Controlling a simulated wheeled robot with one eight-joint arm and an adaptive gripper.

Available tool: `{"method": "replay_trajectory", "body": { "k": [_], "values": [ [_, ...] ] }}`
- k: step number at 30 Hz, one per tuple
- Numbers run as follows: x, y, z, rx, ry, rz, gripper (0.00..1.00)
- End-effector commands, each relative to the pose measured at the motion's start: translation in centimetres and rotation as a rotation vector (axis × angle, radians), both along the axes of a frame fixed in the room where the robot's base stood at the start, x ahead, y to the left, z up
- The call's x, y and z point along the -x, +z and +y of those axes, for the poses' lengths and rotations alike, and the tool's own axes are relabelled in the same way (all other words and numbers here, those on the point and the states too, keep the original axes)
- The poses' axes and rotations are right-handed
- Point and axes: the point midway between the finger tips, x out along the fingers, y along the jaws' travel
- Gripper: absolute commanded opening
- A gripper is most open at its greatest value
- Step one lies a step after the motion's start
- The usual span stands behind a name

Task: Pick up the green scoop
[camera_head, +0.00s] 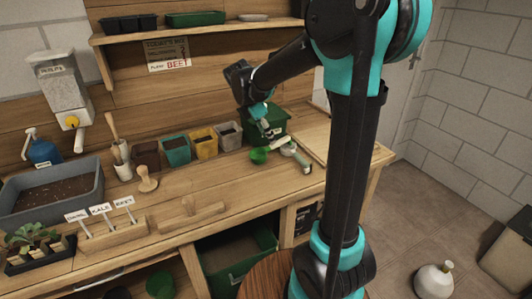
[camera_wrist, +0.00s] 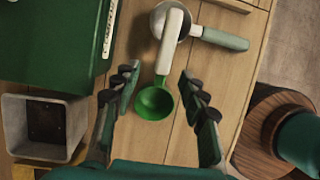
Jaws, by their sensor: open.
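The green scoop (camera_wrist: 154,102) lies on the wooden bench in the wrist view, its round green bowl nearest me and its white handle pointing away. It also shows in the head view (camera_head: 259,156), below my gripper. My gripper (camera_wrist: 160,76) is open and empty. Its two fingers stand left and right of the scoop in the wrist view, with gaps on both sides. The fingertips are also visible in the head view (camera_head: 268,128). A second scoop (camera_wrist: 224,39), with a metal bowl and pale green handle, lies at the far end, its bowl partly covered by the white handle.
A green box (camera_wrist: 50,45) stands close on the left, with a grey square pot (camera_wrist: 45,125) nearer. A round wooden stool (camera_wrist: 262,130) is at the right, past the bench edge. Several pots, including a yellow one (camera_head: 204,145), line the bench's back.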

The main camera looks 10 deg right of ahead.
Motion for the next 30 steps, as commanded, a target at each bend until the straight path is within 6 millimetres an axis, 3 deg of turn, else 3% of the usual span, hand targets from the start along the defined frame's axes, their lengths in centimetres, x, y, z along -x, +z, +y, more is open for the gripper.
{"method": "replay_trajectory", "body": {
  "k": [5,15,24,30],
  "values": [
    [-0.1,-0.9,-0.3,0.0,-0.001,0.0,0.43],
    [-0.1,-5.0,-1.8,0.0,-0.001,0.001,0.43],
    [-0.2,-5.5,-2.0,0.0,-0.001,0.0,0.43],
    [-0.2,-5.5,-2.0,0.0,-0.001,0.0,0.21]
  ]
}}
